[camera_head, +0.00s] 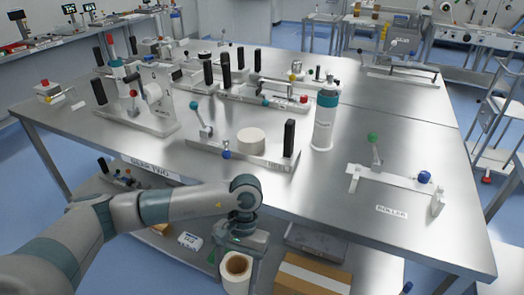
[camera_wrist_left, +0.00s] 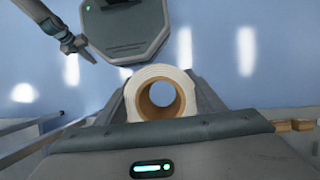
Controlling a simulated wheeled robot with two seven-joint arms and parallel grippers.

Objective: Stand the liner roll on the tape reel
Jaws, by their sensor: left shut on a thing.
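My left gripper (camera_head: 238,246) is shut on the liner roll (camera_head: 235,287), a white roll with a brown hollow core. It holds the roll in front of the table's near edge, below the tabletop. In the left wrist view the roll (camera_wrist_left: 160,71) sits between the fingers with its core opening facing the camera. A short cream cylinder (camera_head: 251,141), which looks like the tape reel, stands on a low metal fixture on the table, beyond the gripper and apart from it. My right gripper (camera_wrist_left: 80,46) shows small at the upper left of the wrist view; its fingers are unclear.
The fixture (camera_head: 220,153) has a blue-knobbed lever and a black post (camera_head: 289,138). A teal-capped white bottle (camera_head: 325,118) stands to its right. The roller fixture (camera_head: 397,184) is at the right front. A cardboard box (camera_head: 312,276) lies below the tabletop near the held roll.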

